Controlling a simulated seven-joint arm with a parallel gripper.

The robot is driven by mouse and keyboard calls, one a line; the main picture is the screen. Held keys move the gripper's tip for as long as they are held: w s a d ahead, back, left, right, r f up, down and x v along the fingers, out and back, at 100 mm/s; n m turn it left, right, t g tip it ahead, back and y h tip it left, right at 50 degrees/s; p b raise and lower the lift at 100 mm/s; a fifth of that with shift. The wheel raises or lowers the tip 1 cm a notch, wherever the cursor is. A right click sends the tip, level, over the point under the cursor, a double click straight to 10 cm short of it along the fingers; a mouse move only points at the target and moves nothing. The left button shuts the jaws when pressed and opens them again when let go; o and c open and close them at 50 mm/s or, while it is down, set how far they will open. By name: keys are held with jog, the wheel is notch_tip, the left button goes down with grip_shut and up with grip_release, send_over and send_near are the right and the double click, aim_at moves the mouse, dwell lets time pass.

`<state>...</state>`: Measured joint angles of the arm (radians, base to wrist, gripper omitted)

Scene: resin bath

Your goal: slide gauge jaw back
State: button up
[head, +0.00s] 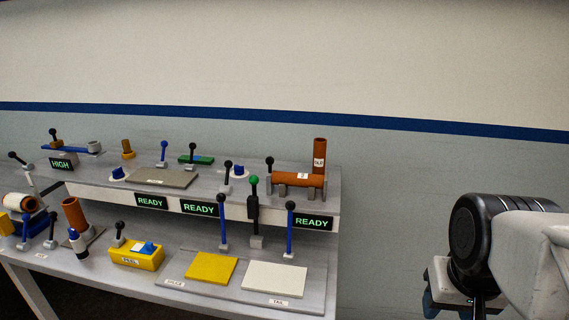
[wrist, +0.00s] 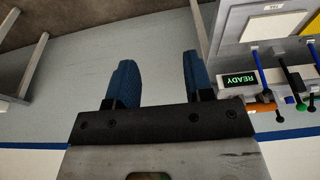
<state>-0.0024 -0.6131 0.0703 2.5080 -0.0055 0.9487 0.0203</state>
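What looks like the gauge is a blue bar (head: 82,151) at the far left of the upper shelf, by a display reading HIGH (head: 62,163). A small brown piece with a black-knobbed lever (head: 54,136) stands at its left, and a grey block (head: 95,147) at its right end. I cannot tell which part is the jaw. My gripper (wrist: 157,65) shows two blue fingers held apart with nothing between them in the wrist view. In the head view my gripper (head: 455,293) is at the lower right, far from the bar and partly cut off.
A two-level grey bench (head: 320,248) carries several levers, a brown pipe (head: 297,180) on supports, an upright brown tube (head: 319,155), a yellow block (head: 137,257), a yellow plate (head: 211,268) and a white plate (head: 275,279). Free room lies between the bench's right end and my arm.

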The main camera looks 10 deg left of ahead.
jog(key=shift+o, duration=0.3)
jog(key=w+a+r, duration=0.2)
jog(key=w+r, duration=0.1)
jog(key=w, duration=0.3)
jog(key=w+a+r, duration=0.3)
jog(key=w, duration=0.4)
jog(key=shift+a+n+g+y, duration=0.3)
jog(key=shift+g, duration=0.1)
jog(key=n+g+y, duration=0.2)
send_over(270, 159)
jog(key=w+d, duration=0.1)
jog(key=shift+r, duration=0.4)
jog(key=shift+d, duration=0.1)
jog(key=shift+x, duration=3.9)
jog(key=shift+d, duration=0.15)
